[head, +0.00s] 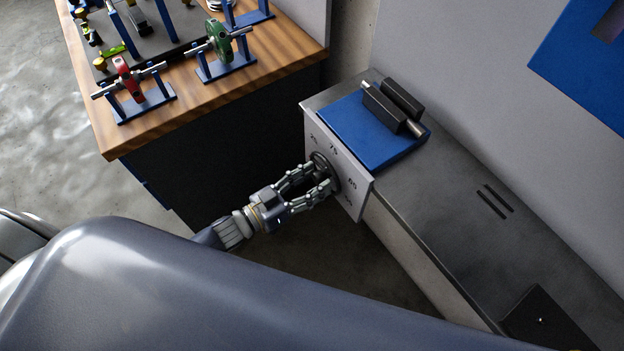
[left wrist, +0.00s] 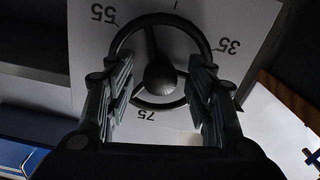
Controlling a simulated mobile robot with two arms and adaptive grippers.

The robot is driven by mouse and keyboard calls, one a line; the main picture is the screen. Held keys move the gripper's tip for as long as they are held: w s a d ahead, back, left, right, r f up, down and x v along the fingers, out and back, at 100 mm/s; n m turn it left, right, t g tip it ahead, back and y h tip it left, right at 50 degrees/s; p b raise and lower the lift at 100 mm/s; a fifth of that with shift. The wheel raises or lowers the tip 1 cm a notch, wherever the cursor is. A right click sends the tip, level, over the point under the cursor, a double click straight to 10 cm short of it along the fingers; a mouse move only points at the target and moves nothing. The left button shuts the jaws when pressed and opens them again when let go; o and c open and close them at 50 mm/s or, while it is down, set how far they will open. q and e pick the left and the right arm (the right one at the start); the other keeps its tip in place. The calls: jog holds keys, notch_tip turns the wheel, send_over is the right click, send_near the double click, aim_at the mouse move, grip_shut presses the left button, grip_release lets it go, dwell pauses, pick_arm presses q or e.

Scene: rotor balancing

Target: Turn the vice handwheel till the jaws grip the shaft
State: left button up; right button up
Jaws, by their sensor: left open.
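The vice (head: 347,128) has a blue base on the grey bench, with two dark jaws (head: 393,105) on top. A pale metal shaft (head: 415,128) lies between the jaws; I cannot tell whether they touch it. The round dark handwheel (head: 320,161) is on the white dial plate at the vice's front. It also shows in the left wrist view (left wrist: 160,78), with a hub, spokes and numbers around it. My left gripper (head: 331,175) is open, with its fingers at either side of the wheel's rim. I cannot tell whether they touch it. My right gripper is not in view.
A wooden table (head: 200,104) at the upper left bears a red rotor (head: 127,80) and a green rotor (head: 219,42) on blue stands. A dark plate (head: 545,318) lies on the bench at the lower right. The bench middle is mostly clear.

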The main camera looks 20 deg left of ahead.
pick_arm(q)
jog(key=shift+c, duration=0.4)
jog(key=c, duration=1)
jog(key=shift+m, duration=0.3)
jog(key=shift+m+b, duration=0.3)
jog(key=shift+m, duration=2.6)
jog(key=o, duration=1.1)
jog(key=shift+a, duration=0.1)
